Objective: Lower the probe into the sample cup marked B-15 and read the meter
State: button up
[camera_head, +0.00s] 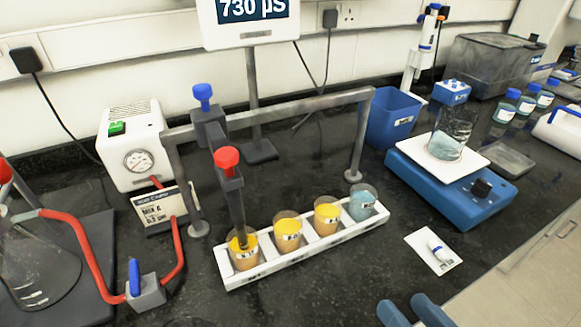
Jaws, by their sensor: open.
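The meter (250,30) stands behind the rail and shows 730 µS. The dark probe (238,205) with a red knob (227,158) hangs from a carriage (211,128) with a blue knob (203,95). Its lower end is in the leftmost cup (246,260), which holds yellow-orange contents. Two more yellow-orange cups (288,238) (327,222) and a blue-grey one (362,208) stand in the white rack (310,256). The cup labels are too small to read surely, so I cannot tell which is B-15. My gripper (411,308) is open and empty at the bottom edge, right of the rack.
The grey rail (290,107) spans above the rack on two posts. A blue scale (450,190) with a beaker (450,135) and a blue bin (393,118) stand right. A pen on a card (434,251) lies near my gripper. Red tubing (85,255) and a flask are left.

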jog(key=w+a+r+n+g+y+b, duration=0.2)
jog(key=w+a+r+n+y, duration=0.2)
jog(key=w+a+r+y, duration=0.25)
jog(key=n+g+y+b, duration=0.3)
jog(key=n+g+y, duration=0.35)
jog(key=n, duration=0.35)
send_near(237, 160)
jog(key=a+r+h, duration=0.1)
jog(key=a, duration=0.1)
jog(key=p+x, duration=0.1)
jog(key=x, duration=0.6)
jog(key=shift+w+f+p, duration=0.1)
jog(key=shift+w+p, duration=0.15)
jog(key=shift+p, duration=0.1)
jog(key=shift+c, duration=0.3)
grip_shut()
